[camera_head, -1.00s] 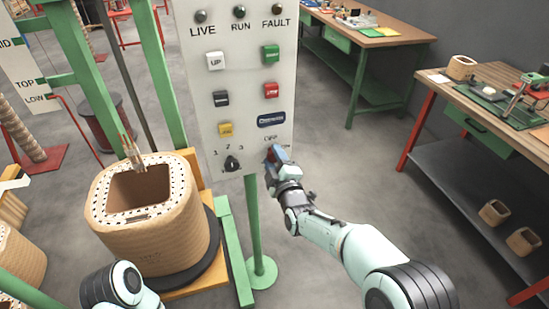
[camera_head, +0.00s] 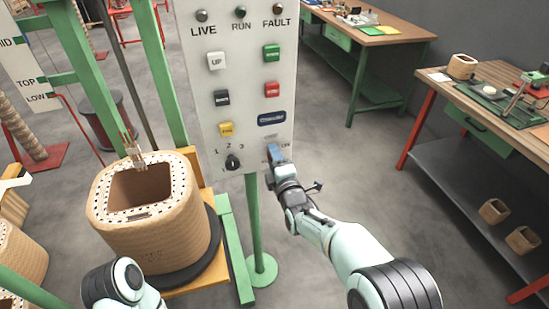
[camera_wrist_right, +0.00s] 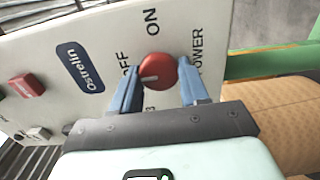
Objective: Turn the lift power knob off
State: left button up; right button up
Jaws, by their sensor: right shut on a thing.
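The lift power knob (camera_wrist_right: 158,72) is round and red with a white mark. In the right wrist view its mark points left, toward the OFF label, with the ON label above it. My right gripper (camera_head: 274,152) is shut on the knob, its blue fingers on either side of it. In the head view the fingers hide the knob at the lower right corner of the white control panel (camera_head: 245,95). Part of my left arm shows at the lower left, but its gripper is out of view.
A black selector knob (camera_head: 233,162) sits left of my right gripper on the panel, below several push buttons. A tan coil (camera_head: 150,235) stands left of the green panel post (camera_head: 254,220). Workbenches stand at the right, with clear floor between.

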jog(key=o, duration=1)
jog(key=shift+o, duration=0.2)
jog(key=v, duration=1.3)
jog(key=shift+s, duration=0.2)
jog(key=shift+d, duration=0.1)
